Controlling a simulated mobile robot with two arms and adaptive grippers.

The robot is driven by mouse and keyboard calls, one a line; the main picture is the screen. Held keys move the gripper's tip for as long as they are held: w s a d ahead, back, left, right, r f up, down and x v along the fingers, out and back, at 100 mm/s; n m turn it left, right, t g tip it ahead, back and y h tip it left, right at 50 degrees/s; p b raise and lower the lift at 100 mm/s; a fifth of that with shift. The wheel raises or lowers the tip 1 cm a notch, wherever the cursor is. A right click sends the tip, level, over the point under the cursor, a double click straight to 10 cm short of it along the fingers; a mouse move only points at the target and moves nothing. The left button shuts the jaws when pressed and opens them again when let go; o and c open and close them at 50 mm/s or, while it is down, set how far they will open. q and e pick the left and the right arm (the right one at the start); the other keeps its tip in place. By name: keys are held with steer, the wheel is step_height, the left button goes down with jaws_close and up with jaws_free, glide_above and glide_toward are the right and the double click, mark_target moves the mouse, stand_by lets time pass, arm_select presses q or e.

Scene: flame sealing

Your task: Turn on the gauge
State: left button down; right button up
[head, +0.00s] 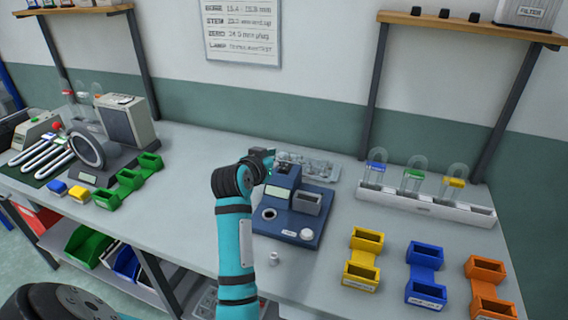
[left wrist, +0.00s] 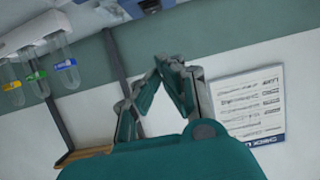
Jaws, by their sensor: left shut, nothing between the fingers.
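A dark blue bench device, which I take to be the gauge (head: 289,232), stands mid-bench. It has a raised block with a pale display (head: 277,192), a round socket, a grey box-shaped part and a round white button-like disc (head: 306,234) near its front right corner. My left gripper (head: 267,158) is at the raised block's far upper left, partly hidden by my own wrist; I cannot tell whether it touches the block. In the left wrist view my left gripper's fingers (left wrist: 168,64) are shut with nothing between them. My right gripper is not in view.
A small white piece (head: 274,258) lies in front of the gauge. A clear tray (head: 318,169) lies behind it. A white rack (head: 420,206) with tubes and yellow, blue and orange bins stand to the right. Green bins (head: 130,180) and a grey ring-shaped machine (head: 88,148) stand left.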

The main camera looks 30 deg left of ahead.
arm_select(q)
steer(key=p, duration=0.2)
glide_above(286, 167)
steer(key=s, duration=0.2)
steer(key=f, duration=0.3)
steer(key=shift+d+f, duration=0.25)
steer(key=shift+d, duration=0.15)
step_height(286, 167, down, 3)
steer(key=shift+r+p, duration=0.2)
steer(key=shift+p, duration=0.2)
steer(key=shift+s+f, duration=0.2)
steer(key=shift+f, duration=0.65)
